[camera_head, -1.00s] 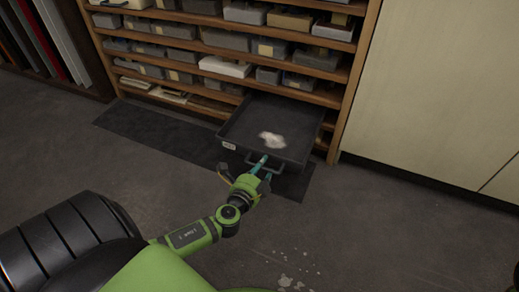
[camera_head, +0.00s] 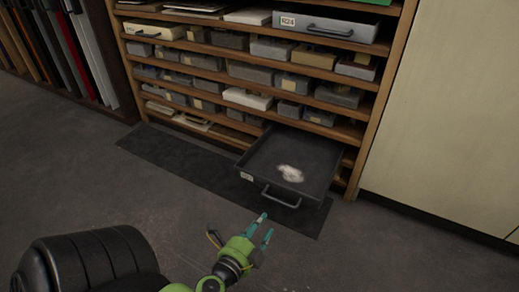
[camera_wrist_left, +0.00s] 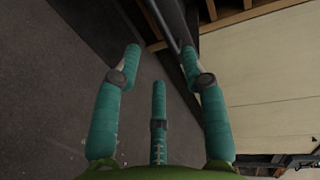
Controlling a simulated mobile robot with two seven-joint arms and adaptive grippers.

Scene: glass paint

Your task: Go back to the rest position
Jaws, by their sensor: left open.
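My left gripper (camera_head: 264,226) is open and empty in the head view, in front of and below the pulled-out drawer. Its teal fingers are spread in the left wrist view (camera_wrist_left: 160,62), with nothing between them. The dark drawer (camera_head: 262,158) sticks out low from the wooden shelf, with a white patch (camera_head: 290,173) on its floor and a label on its front. Its bar handle (camera_head: 280,197) is free, a short gap away from the fingertips. My right gripper is not in view.
The wooden shelf (camera_head: 372,100) holds several grey boxes and a closed drawer marked R24 (camera_head: 325,27). A dark mat (camera_head: 185,165) lies on the floor before it. A pale cabinet (camera_head: 450,120) stands at right, and upright panels (camera_head: 85,45) at left. The floor at front right is clear.

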